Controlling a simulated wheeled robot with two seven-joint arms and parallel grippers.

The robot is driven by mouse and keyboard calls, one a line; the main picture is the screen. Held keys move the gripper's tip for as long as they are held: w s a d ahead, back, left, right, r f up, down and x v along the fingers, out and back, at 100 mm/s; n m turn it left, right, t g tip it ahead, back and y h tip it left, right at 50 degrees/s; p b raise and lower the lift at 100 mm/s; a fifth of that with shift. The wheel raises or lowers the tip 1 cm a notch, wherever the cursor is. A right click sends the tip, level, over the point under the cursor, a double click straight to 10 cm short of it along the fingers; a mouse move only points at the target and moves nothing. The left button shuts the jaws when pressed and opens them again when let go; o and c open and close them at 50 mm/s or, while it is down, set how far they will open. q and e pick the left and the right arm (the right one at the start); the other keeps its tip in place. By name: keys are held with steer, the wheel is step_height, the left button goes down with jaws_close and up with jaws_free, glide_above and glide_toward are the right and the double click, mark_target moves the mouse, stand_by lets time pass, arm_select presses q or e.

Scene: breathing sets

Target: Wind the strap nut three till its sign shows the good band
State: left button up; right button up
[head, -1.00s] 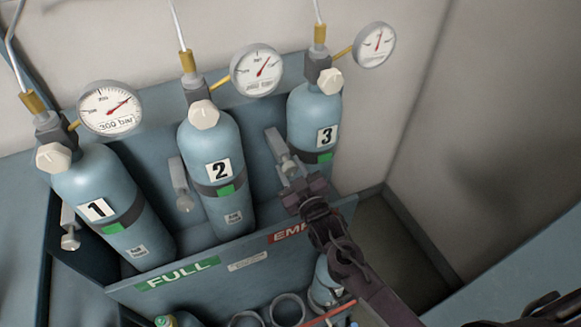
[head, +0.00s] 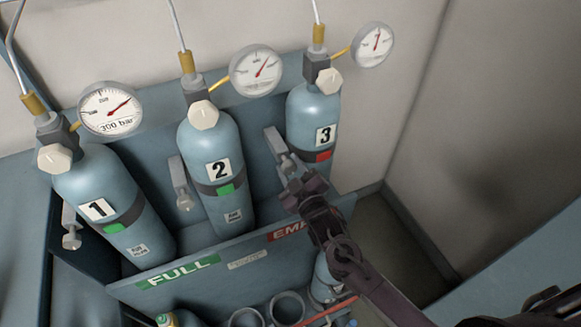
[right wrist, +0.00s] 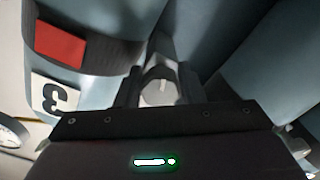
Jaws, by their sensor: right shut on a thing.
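Cylinder three (head: 313,110) stands at the right of the rack, with a dark strap around it. The sign (head: 323,156) on that strap is red; it also shows red in the right wrist view (right wrist: 60,43). Strap nut three (right wrist: 158,88) sits at the end of the grey strap bracket (head: 275,144), left of the cylinder. My right gripper (right wrist: 160,92) is shut on the nut, a finger on each side. In the head view my right gripper (head: 290,172) hides most of the nut. My left gripper is not in view.
Cylinder one (head: 100,195) and cylinder two (head: 209,145) stand to the left, both with green strap signs. Each cylinder has a gauge above. The rack's front panel (head: 215,250) lies below my right gripper, with more cylinders in front. The right wall (head: 420,110) is clear.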

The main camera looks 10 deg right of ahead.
steer(key=o, duration=0.7)
steer(key=shift+s, duration=0.1)
steer(key=s+d+b, duration=0.1)
steer(key=s+b, duration=0.1)
steer(key=s, duration=0.5)
steer(key=shift+s+d, duration=0.2)
steer(key=shift+s, duration=0.05)
